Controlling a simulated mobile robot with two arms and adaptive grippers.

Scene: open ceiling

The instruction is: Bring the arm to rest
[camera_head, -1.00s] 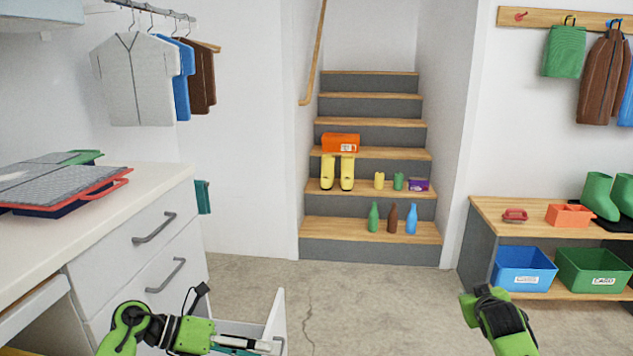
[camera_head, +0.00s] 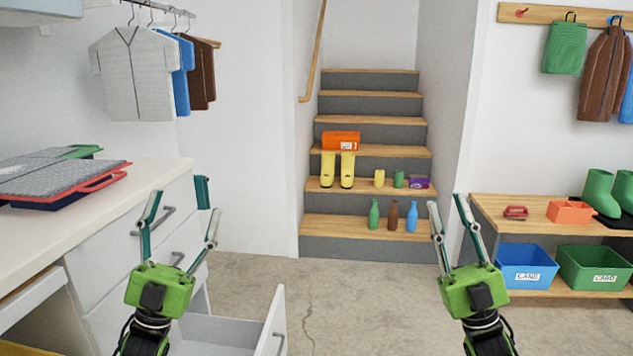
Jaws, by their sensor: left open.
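My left gripper (camera_head: 180,219) is raised in front of the white drawer unit, fingers pointing up and spread apart, with nothing between them. My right gripper (camera_head: 450,218) is raised on the right side, also pointing up, fingers apart and empty. Its fingertips overlap the view of the wall and the shelf's left end. Both arms come up from the bottom edge of the picture.
An open drawer (camera_head: 272,322) juts out below and right of my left gripper. A wooden shelf (camera_head: 486,212) with bins is at right. Bare floor (camera_head: 350,300) lies between my arms.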

